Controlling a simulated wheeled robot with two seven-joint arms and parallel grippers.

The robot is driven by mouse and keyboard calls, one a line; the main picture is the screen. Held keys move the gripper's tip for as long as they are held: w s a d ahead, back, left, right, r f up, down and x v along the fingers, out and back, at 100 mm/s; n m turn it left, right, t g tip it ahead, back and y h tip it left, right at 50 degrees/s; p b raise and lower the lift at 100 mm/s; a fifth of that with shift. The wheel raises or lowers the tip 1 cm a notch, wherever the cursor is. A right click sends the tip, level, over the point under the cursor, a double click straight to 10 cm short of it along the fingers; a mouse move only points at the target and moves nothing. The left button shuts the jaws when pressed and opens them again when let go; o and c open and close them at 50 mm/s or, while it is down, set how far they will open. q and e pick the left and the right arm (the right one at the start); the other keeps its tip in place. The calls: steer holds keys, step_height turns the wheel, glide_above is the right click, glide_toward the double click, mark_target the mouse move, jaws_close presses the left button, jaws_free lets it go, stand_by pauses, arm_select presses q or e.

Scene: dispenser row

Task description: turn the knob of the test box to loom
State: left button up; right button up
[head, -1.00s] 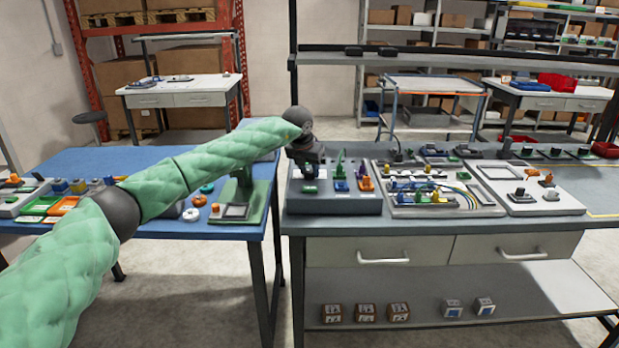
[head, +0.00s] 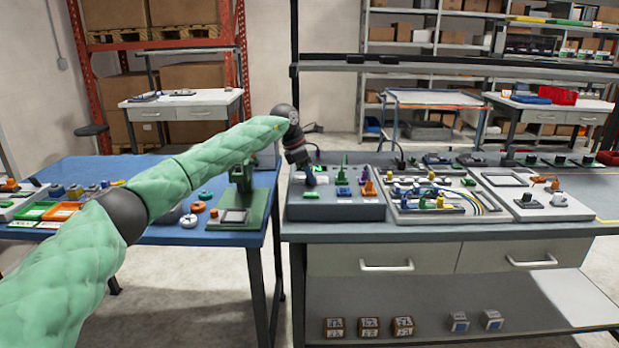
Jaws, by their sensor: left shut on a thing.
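The test box (head: 338,208) is a dark grey box at the left front of the grey bench. My right gripper is out of view.
A white panel with coloured parts and wires (head: 437,205) lies right of the box, then another white panel (head: 566,208). A blue table (head: 190,232) with a green stand (head: 243,190) is at left, across a narrow gap.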

arm_select(q)
steer(key=m, duration=0.2)
steer(key=m+g, duration=0.1)
steer(key=m, duration=0.1)
steer(key=shift+w+g, duration=0.15)
steer(key=shift+g, duration=0.15)
steer(key=shift+m+g, duration=0.4)
steer(key=shift+m, duration=0.7)
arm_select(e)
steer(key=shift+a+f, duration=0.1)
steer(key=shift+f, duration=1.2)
arm_select(q)
steer(key=shift+y, duration=0.3)
steer(key=o, duration=1)
steer(key=shift+c, duration=0.2)
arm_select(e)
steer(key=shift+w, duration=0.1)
arm_select(q)
steer(key=shift+r, duration=0.1)
